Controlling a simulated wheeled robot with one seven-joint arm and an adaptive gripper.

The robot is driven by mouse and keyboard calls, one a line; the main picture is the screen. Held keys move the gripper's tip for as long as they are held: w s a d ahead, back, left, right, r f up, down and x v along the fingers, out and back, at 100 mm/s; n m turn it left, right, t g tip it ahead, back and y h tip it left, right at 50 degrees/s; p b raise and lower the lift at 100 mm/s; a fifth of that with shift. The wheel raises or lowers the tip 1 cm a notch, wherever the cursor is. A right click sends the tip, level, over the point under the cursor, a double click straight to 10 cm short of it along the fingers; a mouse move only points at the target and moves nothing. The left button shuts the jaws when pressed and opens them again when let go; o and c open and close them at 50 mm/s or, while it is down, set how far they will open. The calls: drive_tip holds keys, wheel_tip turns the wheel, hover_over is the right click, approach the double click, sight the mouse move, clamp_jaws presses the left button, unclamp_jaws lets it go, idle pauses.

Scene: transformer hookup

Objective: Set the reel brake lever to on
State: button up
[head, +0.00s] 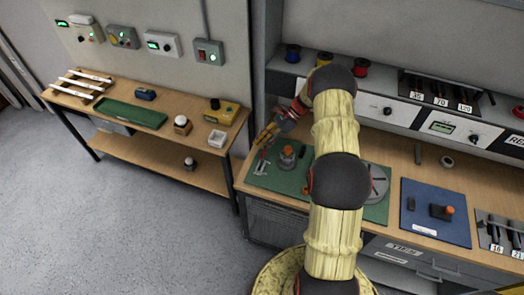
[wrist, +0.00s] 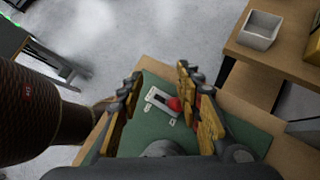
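A small lever with a red knob (wrist: 174,104) sits on a light grey slotted plate (wrist: 157,99) on a green mat (wrist: 232,128). I take it to be the reel brake lever; no readable on or off marking shows. In the head view the grey plate (head: 261,167) lies at the left end of the green mat (head: 290,183). My gripper (wrist: 158,82) is open, with the lever showing between its two yellow fingers, apart from them.
A grey device with an orange top (head: 288,157) stands right of the lever. A grey disc (head: 378,182) is partly hidden behind my arm. A blue mat (head: 435,228) lies further right. A side table (head: 165,105) holds a white box (head: 217,139), also in the wrist view (wrist: 260,30).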

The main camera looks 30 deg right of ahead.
wheel_tip(320, 180, up, 5)
drive_tip(key=shift+f, duration=0.1)
idle(0.7)
drive_tip(key=s+f+n+g+h, duration=0.2)
drive_tip(key=s+n, duration=0.4)
drive_tip(key=s, duration=0.2)
drive_tip(key=s+a+r+n+t+h+b, duration=0.6)
drive_tip(key=s+a+r+n+b, duration=0.6)
drive_tip(key=s+a+r+n, duration=0.4)
drive_tip(key=shift+s+a+r+n+h, duration=0.3)
drive_tip(key=shift+s+a+r+h, duration=0.5)
drive_tip(key=shift+s+a+r, duration=1.95)
